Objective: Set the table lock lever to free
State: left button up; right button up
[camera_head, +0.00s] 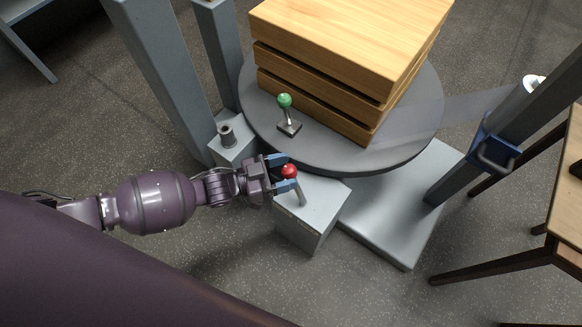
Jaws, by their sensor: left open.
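A lever with a red ball knob (289,170) stands on a grey box at the edge of the round table (400,140). Its pale stem (301,194) shows below the knob and leans. My left gripper (288,172) is open, with its blue-tipped fingers on either side of the red knob. I cannot tell whether either finger touches it. A second short lever with a green ball knob (285,100) stands on a small base on the round table. No lock or free markings are readable. My right gripper is not in view.
A stack of wooden boards (350,40) sits on the round table. Grey posts (165,75) stand at the left, and a post with a blue clamp (493,150) at the right. A wooden table (565,200) is at the far right. The floor at the front is clear.

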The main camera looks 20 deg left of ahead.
pick_arm(q)
jog(key=shift+w+d, duration=0.45)
jog(key=shift+d, duration=0.1)
grip_shut()
